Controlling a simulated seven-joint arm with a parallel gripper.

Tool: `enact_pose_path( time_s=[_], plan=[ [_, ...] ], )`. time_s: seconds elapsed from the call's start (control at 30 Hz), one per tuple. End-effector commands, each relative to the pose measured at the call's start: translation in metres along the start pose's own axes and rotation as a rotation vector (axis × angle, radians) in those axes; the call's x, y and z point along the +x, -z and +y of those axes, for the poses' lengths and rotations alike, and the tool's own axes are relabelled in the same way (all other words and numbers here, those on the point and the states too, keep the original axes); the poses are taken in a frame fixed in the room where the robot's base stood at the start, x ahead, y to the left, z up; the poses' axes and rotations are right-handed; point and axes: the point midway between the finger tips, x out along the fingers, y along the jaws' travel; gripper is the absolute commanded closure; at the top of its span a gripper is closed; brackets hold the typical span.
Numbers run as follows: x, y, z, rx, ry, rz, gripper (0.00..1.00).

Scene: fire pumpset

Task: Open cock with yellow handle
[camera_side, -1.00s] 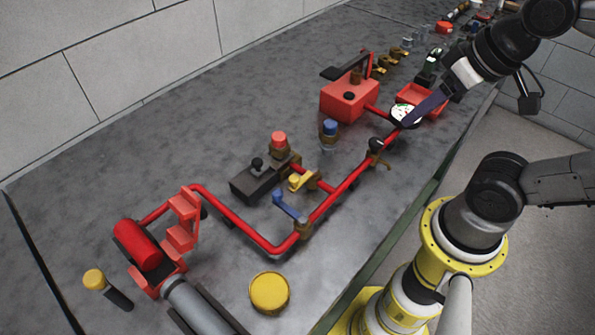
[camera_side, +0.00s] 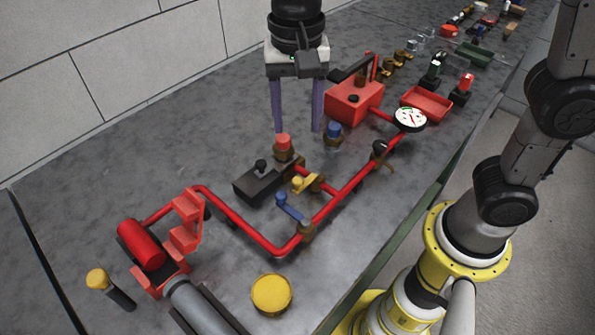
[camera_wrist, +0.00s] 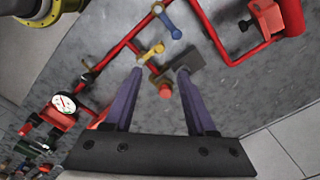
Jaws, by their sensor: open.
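The cock with the yellow handle (camera_side: 303,184) sits on a short red branch pipe in the middle of the pumpset. It also shows in the wrist view (camera_wrist: 152,53), just beyond and between my fingertips. My gripper (camera_side: 297,131) is open and empty, pointing down, with two purple fingers apart. In the side view it appears above and behind the yellow handle, near the red-capped fitting (camera_side: 283,145). In the wrist view the fingertips (camera_wrist: 160,69) sit either side of the black block's near end and the yellow handle. No contact with the handle shows.
A blue-handled cock (camera_side: 291,208) is close in front of the yellow one. A black block with a knob (camera_side: 262,182), a blue-capped fitting (camera_side: 333,133), a red box (camera_side: 353,101) and a gauge (camera_side: 410,119) stand around.

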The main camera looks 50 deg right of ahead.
Motion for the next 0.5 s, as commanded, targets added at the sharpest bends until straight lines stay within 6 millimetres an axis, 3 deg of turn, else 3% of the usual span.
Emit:
enact_pose_path(
  time_s=[0.17, 0.5],
  plan=[
    [0.019, 0.000, 0.001, -0.001, -0.002, -0.001, 0.44],
    [0.085, 0.000, 0.002, -0.001, -0.003, -0.001, 0.44]
  ],
)
